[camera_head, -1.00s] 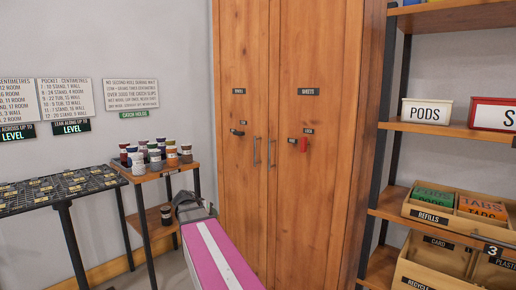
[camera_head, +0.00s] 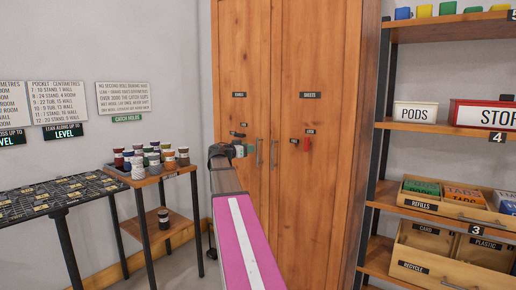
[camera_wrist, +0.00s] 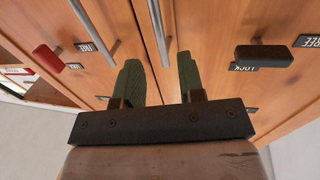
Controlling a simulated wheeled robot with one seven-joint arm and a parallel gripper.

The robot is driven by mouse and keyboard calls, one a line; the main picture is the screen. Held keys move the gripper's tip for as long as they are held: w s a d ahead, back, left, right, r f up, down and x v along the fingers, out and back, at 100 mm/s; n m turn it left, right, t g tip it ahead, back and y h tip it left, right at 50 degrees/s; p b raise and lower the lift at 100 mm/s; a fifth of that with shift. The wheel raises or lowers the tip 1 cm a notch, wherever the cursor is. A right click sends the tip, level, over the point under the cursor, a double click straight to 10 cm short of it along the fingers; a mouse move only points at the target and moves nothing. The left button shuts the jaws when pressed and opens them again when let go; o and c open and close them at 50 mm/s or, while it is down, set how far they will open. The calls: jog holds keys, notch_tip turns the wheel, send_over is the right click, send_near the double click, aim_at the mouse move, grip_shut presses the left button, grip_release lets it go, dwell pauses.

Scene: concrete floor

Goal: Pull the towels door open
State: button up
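A tall wooden cabinet has two doors. The left door (camera_head: 243,60) and right door (camera_head: 310,70) each carry a small dark name label, too blurred to read surely. Each has a vertical metal handle near the middle seam: the left handle (camera_head: 258,153) and the right handle (camera_head: 274,153). My gripper (camera_head: 245,150) is just left of the left handle. In the wrist view, which looks upside down, its green fingers (camera_wrist: 160,78) are apart. The left door's handle (camera_wrist: 158,25) shows between and beyond the fingertips; contact cannot be told.
A black latch (camera_wrist: 264,55) sits on the left door, with LOCK and FREE labels nearby. A red latch (camera_head: 306,144) sits on the right door. A small table (camera_head: 160,175) with jars stands left. A shelf (camera_head: 420,128) with boxes stands right.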

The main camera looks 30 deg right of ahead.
jog(key=w+d, duration=0.1)
jog(key=d, duration=0.5)
jog(key=shift+w+d, duration=0.15)
grip_shut()
